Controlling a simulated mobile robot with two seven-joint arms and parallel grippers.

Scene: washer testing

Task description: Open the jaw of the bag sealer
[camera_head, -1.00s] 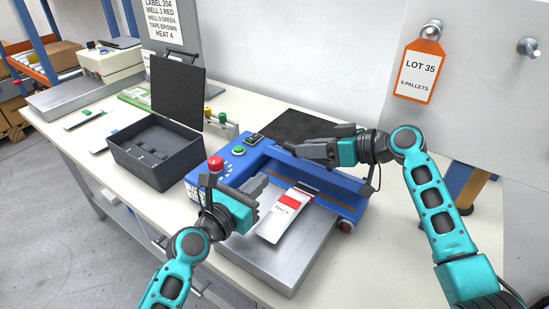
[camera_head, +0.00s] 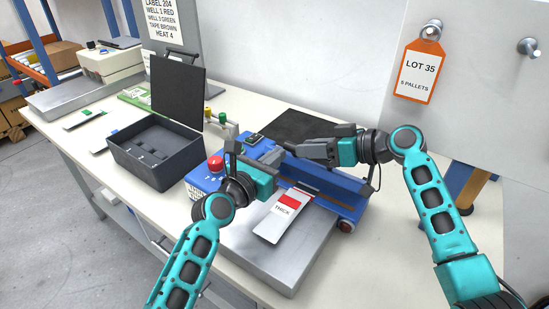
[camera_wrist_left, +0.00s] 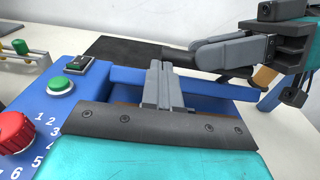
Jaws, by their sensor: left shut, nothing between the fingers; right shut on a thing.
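The blue bag sealer (camera_head: 345,195) stands on the table, with a long blue jaw bar across it; its red knob (camera_head: 215,164) is at its left end. The jaw looks low, close over the base. A white bag marked THICK (camera_head: 272,226) with a red patch lies on the metal plate, its far end at the jaw. My right gripper (camera_head: 292,149) is shut at the jaw's far side; its grip point is hidden. My left gripper (camera_head: 274,157) is shut and empty, above the sealer's left part. In the left wrist view its fingers (camera_wrist_left: 162,68) point towards the blue bar (camera_wrist_left: 200,84).
A dark open-lidded box (camera_head: 150,160) stands left of the sealer. A black mat (camera_head: 295,124) lies behind it. Green and red buttons sit on the sealer's panel (camera_wrist_left: 45,105). An orange LOT 35 tag (camera_head: 419,70) hangs on the wall. The table front is clear.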

